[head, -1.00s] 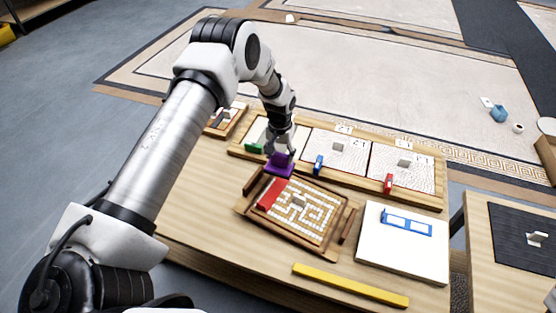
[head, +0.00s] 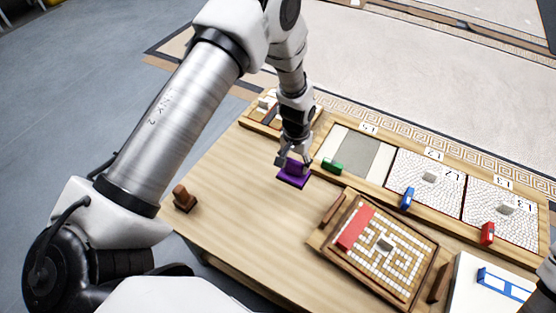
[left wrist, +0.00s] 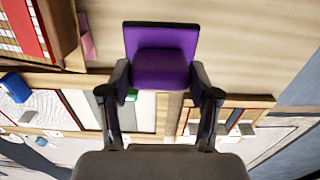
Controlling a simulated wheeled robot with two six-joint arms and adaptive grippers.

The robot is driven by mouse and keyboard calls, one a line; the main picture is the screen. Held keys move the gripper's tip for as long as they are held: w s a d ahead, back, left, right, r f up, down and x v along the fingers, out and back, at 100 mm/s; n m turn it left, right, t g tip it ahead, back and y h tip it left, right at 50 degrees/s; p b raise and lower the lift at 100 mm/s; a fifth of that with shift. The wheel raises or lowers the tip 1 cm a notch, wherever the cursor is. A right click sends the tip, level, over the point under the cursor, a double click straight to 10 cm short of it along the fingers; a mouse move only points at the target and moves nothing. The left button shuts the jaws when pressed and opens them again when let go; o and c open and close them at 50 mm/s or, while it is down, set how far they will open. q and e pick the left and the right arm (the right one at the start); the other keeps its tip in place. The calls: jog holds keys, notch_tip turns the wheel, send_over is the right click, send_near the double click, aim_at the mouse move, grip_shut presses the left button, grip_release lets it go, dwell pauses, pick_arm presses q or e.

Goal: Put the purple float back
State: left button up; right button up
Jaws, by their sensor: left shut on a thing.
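The purple float (head: 293,181) is in the jaws of my left gripper (head: 292,160), low over the bare wood left of the mosaic tray. I cannot tell whether its plate touches the table. In the left wrist view the purple float (left wrist: 160,70) sits between both fingers of the left gripper (left wrist: 160,92), its purple block gripped and its dark-edged plate beyond. My right gripper is not in view; only a dark bit of what may be my right arm shows at the right edge.
A brown stamp-like piece (head: 184,198) stands left. Bare table lies between.

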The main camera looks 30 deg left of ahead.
pick_arm(q)
notch_tip(320, 180, down, 10)
jog(key=shift+r, duration=0.25)
jog(key=shift+f, duration=0.15)
jog(key=o, duration=1)
